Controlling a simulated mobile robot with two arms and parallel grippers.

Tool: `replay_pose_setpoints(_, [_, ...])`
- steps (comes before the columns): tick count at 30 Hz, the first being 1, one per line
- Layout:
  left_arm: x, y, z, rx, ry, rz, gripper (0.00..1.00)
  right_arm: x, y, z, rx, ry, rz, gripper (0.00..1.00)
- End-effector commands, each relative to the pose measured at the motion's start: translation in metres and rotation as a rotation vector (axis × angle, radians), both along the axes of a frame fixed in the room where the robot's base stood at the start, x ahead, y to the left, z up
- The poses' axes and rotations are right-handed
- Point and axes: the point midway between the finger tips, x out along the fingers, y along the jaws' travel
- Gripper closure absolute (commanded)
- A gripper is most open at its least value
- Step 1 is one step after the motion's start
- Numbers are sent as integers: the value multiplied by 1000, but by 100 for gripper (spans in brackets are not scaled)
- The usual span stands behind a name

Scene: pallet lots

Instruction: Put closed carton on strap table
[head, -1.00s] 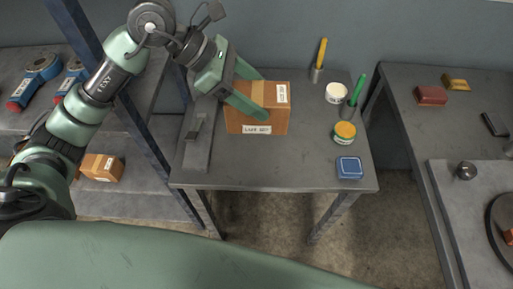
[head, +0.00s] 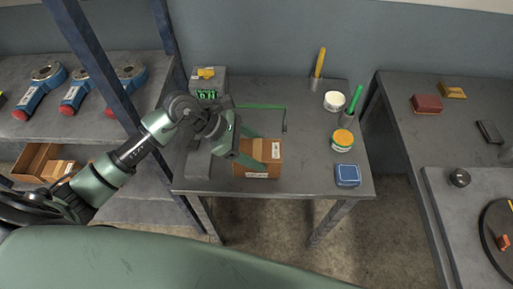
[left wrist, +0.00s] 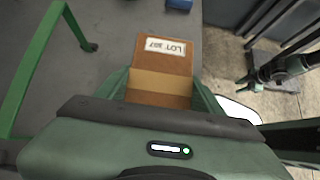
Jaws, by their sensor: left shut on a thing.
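The closed carton (head: 262,160) is a brown box with paper tape and white lot labels. It is over the front left part of the grey middle table (head: 300,181); I cannot tell whether its underside touches the top. My left gripper (head: 259,149) is shut on the carton, one finger on each side. The left wrist view shows the carton (left wrist: 161,62) between the fingers, its label facing up. The head view does not show my right gripper.
A green bar frame (head: 262,107) stands behind the carton, and a grey device with a green display (head: 207,94) is at the back left. Cups, jars and a blue box (head: 347,175) line the right side. An open carton (head: 35,160) is on the left shelf.

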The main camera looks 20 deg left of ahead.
Motion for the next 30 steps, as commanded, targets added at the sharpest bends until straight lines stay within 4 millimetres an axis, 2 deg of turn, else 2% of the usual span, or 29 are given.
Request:
replay_pose_setpoints(10, [1,0,-3,-1,-3,0,100,0,0,-5,0,0,1,64])
replay_pose_setpoints(11, [0,0,-3,-1,-2,0,27,0,0,-4,0,0,1,64])
replay_pose_setpoints(12, [0,0,-2,-1,-2,0,16,0,0,-3,0,0,1,64])
replay_pose_setpoints(13, [0,0,-2,-1,-2,0,11,0,0,-3,0,1,1,64])
replay_pose_setpoints(24, [0,0,2,-1,-1,1,11,0,0,2,0,1,1,64])
replay_pose_setpoints(26, [0,5,3,3,-3,1,11,0,0,-3,0,1,1,64])
replay_pose_setpoints(30, [-5,22,19,5,-4,1,11,0,-2,-10,-2,1,2,64])
